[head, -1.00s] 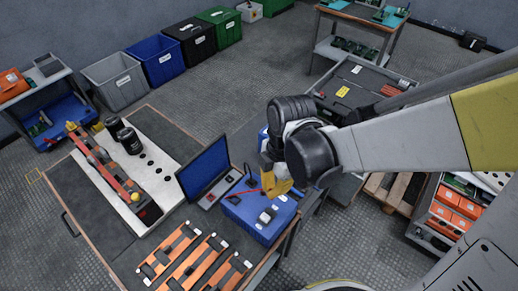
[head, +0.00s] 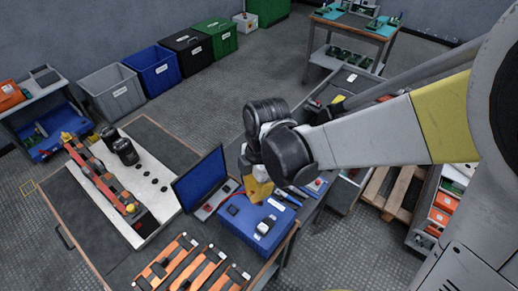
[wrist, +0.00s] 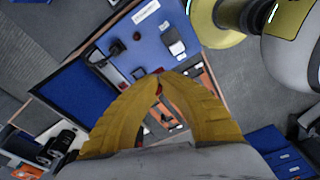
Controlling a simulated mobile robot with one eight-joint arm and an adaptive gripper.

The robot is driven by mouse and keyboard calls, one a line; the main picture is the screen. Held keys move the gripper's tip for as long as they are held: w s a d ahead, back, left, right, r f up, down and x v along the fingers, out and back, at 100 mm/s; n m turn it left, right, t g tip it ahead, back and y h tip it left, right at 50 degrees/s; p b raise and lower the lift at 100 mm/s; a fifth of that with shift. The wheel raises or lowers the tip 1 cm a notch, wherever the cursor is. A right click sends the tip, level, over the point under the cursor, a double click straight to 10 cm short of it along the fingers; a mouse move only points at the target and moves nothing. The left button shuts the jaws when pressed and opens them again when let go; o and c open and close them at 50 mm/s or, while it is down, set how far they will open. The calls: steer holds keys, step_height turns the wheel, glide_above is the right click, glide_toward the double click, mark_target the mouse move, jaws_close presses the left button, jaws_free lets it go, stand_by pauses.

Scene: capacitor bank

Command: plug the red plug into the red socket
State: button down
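My gripper (head: 256,190) is over the near edge between the blue box and the open tester. In the wrist view its yellow fingers (wrist: 157,78) close together at the tips. A small red piece (wrist: 159,88), which looks like the red plug, shows between them, mostly hidden by the fingers. The blue box (head: 240,232) carries a black plug-like piece (head: 232,209) with a dark lead and a white-and-black block (head: 265,226). The tester has a blue screen (head: 200,180), which also shows in the wrist view (wrist: 70,105). I cannot make out the red socket.
Orange bars (head: 190,262) lie at the bench's front. A white panel (head: 150,178) with black cylinders (head: 124,150) and an orange strip fills the left. Tools (head: 288,196) lie right of the gripper. Bins (head: 112,90) stand behind.

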steer(key=b, duration=0.2)
glide_above(207, 208)
steer(key=shift+w+d+f, duration=0.1)
steer(key=shift+f, duration=0.3)
stand_by(1.5)
stand_by(0.4)
steer(key=shift+f+b, duration=4.15)
steer(key=shift+f, duration=3.25)
steer(key=shift+f, duration=0.4)
steer(key=c, duration=1.5)
jaws_free()
steer(key=shift+c, duration=0.2)
